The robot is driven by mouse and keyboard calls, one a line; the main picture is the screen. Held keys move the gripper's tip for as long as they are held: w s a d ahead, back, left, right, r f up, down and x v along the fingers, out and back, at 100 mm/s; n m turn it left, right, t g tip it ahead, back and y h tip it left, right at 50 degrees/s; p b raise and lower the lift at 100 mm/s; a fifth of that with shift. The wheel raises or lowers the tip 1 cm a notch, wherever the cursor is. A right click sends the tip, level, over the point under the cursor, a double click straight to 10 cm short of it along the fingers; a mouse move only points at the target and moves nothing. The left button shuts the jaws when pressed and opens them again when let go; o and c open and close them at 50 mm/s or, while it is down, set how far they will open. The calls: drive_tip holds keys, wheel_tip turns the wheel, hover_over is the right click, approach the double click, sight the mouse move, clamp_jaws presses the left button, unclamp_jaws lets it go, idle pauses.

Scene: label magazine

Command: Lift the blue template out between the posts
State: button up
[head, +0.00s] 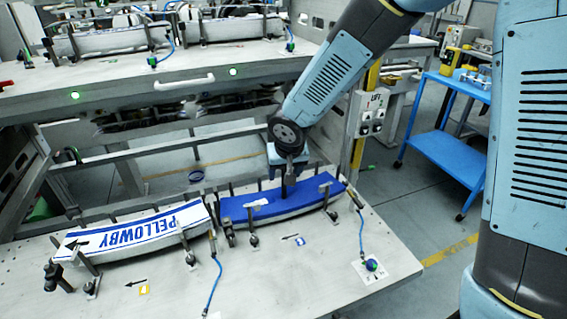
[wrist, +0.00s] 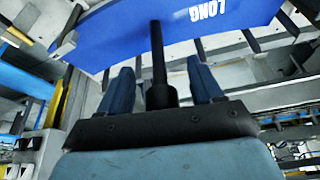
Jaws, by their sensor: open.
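The blue template (head: 262,207) lies on a pale curved stack on the right half of the near table, among upright posts. In the wrist view the blue template (wrist: 225,30) shows white lettering "LONG". A dark upright rod (wrist: 157,50) with a thicker end runs between the template and my gripper. My gripper (head: 287,172) is above the template, pointing down. In the wrist view its two fingers (wrist: 160,80) are apart, one on each side of the rod. I cannot tell whether either finger touches it.
A white PELLOWBY label stack (head: 135,236) sits left of the template between its own posts. Posts (head: 325,193) with clamps stand close around the template. A second table (head: 190,66) is behind. A blue trolley (head: 445,150) stands at the right. The near table front is mostly clear.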

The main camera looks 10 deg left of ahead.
drive_tip(key=shift+x, duration=1.25)
drive_tip(key=shift+c, duration=0.5)
clamp_jaws()
drive_tip(key=shift+r, duration=0.15)
drive_tip(key=shift+w+r, duration=0.15)
drive_tip(key=shift+r, duration=6.25)
